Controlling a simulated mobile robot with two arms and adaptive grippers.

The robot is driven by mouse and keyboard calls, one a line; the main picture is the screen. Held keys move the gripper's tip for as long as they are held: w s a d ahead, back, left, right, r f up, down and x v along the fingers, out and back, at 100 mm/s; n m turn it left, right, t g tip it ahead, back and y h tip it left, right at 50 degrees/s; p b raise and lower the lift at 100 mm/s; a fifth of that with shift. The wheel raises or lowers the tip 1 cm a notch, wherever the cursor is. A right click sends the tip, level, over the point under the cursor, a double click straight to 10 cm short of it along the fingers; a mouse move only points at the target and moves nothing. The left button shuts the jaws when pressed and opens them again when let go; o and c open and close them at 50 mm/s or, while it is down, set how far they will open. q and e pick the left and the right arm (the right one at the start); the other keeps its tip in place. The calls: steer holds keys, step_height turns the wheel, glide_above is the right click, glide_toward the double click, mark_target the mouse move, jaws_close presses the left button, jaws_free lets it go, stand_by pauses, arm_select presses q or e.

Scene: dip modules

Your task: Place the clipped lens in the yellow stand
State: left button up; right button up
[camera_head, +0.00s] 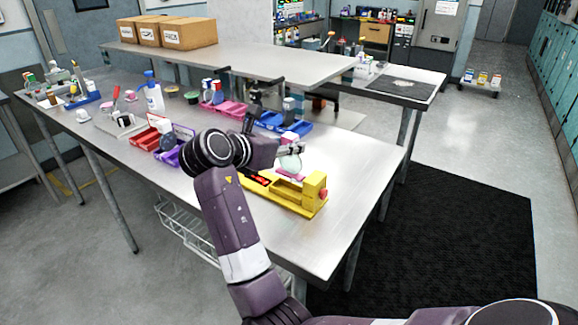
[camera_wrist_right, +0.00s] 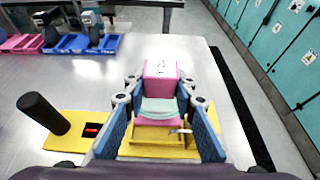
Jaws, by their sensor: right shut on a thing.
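The yellow stand (camera_head: 312,205) lies near the right end of the steel table, with a red knob on its right end; it also shows in the right wrist view (camera_wrist_right: 97,123). My right gripper (camera_head: 288,149) is above the stand and shut on the clipped lens (camera_head: 290,163). The clipped lens has a pale greenish round lens and pink parts. In the right wrist view the clipped lens (camera_wrist_right: 160,104) sits between the blue-padded fingers of my right gripper (camera_wrist_right: 160,92), over the yellow stand. I cannot tell whether it touches the stand. My left gripper is out of view.
Blue trays (camera_head: 283,124), pink trays (camera_head: 228,110) and a red tray (camera_head: 144,139) stand behind and left of the stand. A white bottle (camera_head: 154,97) stands farther left. The table's right front (camera_head: 325,240) is bare.

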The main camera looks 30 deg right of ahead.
mark_target(289, 165)
steer(key=shift+f, duration=1.1)
step_height(289, 165, down, 3)
steer(key=shift+f, duration=0.2)
steer(key=o, duration=1)
steer(key=shift+f, duration=0.1)
steer(key=shift+o, duration=0.7)
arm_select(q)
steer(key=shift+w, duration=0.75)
